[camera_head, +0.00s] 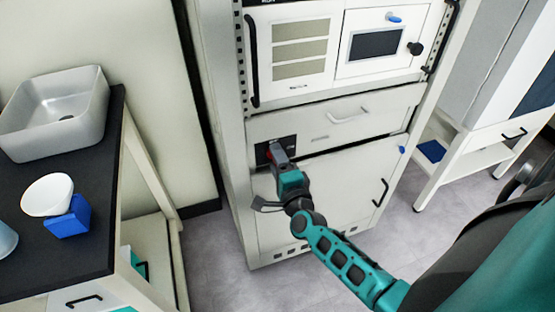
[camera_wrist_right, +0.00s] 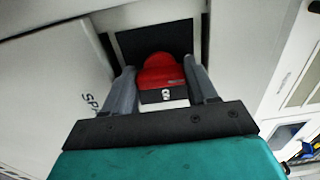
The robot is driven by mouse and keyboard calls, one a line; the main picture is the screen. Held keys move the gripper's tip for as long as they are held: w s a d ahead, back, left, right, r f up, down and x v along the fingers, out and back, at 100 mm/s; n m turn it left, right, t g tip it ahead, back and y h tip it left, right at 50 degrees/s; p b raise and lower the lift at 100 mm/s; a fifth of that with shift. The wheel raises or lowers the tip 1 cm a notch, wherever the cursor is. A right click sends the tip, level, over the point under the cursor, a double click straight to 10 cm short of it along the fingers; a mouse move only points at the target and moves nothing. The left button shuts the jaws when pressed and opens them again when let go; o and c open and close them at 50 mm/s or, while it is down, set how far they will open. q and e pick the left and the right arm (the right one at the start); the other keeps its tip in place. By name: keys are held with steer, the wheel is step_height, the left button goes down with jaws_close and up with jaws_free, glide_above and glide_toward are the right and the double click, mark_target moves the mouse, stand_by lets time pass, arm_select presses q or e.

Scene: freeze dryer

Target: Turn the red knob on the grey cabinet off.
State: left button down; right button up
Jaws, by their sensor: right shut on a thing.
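The grey cabinet (camera_head: 335,185) stands in the middle of the head view. The red knob (camera_wrist_right: 160,72) sits on a dark panel at the cabinet's left side, and in the head view only a bit of red shows beside my gripper. My right gripper (camera_head: 274,152) reaches the panel, and in the right wrist view (camera_wrist_right: 163,88) its two fingers stand on either side of the knob, shut on it. A light label with dark marks shows just below the red part. The knob's exact turn angle is hard to tell. My left gripper is not in view.
A white table (camera_head: 475,155) is at the right. Cabinet handles (camera_head: 381,193) stick out. Grey floor (camera_head: 215,255) is free between bench and cabinet.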

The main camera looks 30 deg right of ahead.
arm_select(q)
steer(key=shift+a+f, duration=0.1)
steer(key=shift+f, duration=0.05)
arm_select(e)
steer(key=o, duration=1.1)
steer(key=shift+c, duration=0.2)
arm_select(q)
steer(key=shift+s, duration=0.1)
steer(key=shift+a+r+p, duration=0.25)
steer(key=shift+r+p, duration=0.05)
steer(key=shift+p, duration=0.2)
arm_select(e)
steer(key=v, duration=1.3)
steer(key=shift+d, duration=0.1)
